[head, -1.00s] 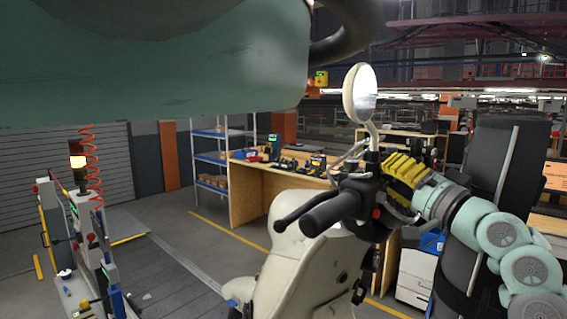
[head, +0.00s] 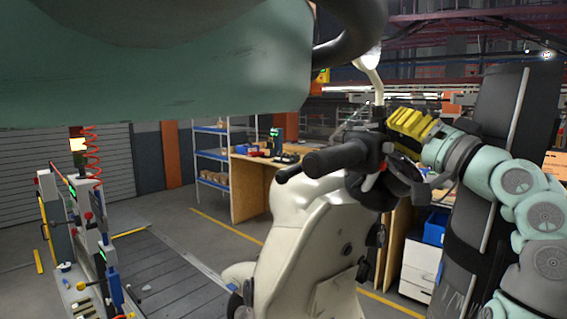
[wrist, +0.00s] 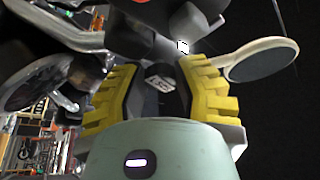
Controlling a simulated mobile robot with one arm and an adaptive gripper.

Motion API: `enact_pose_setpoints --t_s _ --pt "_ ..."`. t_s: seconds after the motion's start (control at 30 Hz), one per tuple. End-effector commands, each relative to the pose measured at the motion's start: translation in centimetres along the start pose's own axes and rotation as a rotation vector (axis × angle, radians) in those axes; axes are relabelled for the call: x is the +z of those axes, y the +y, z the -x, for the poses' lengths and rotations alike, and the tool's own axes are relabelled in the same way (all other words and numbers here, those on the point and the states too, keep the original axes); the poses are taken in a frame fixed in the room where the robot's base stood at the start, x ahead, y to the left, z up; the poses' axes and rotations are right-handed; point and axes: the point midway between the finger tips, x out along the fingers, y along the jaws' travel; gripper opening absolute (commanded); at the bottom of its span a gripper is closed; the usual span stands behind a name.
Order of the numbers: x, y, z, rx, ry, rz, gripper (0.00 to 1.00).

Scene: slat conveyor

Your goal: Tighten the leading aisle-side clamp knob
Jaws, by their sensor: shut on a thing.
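In the head view my gripper (head: 410,125), with yellow ribbed fingers, is at the dark handlebar controls (head: 375,170) of a cream scooter (head: 312,230). In the wrist view my yellow fingers (wrist: 158,95) stand on both sides of a dark block with a pale marked face (wrist: 160,78), shut on it. It sits by the handlebar; I cannot tell whether it is a clamp knob.
A wooden bench (head: 250,190) and blue shelves (head: 212,155) are behind. A tall black panel (head: 490,150) is close at right.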

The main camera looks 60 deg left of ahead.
Motion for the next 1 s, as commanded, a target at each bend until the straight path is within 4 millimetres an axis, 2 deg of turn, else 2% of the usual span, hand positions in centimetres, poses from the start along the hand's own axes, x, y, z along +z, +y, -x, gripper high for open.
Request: enact_pose_setpoints --t_s 0.03,0.57,0.6,0.87,1.0 --pt "0.30 0.56 0.24 -0.001 0.004 0.018 0.00" --pt "0.06 0.19 -0.02 -0.013 -0.003 0.053 0.00" --pt "0.07 0.20 -0.03 -0.012 -0.003 0.052 0.35" --pt "0.07 0.11 -0.01 -0.015 -0.002 0.053 0.62" --pt "0.06 0.08 0.00 -0.016 -0.002 0.053 0.62"
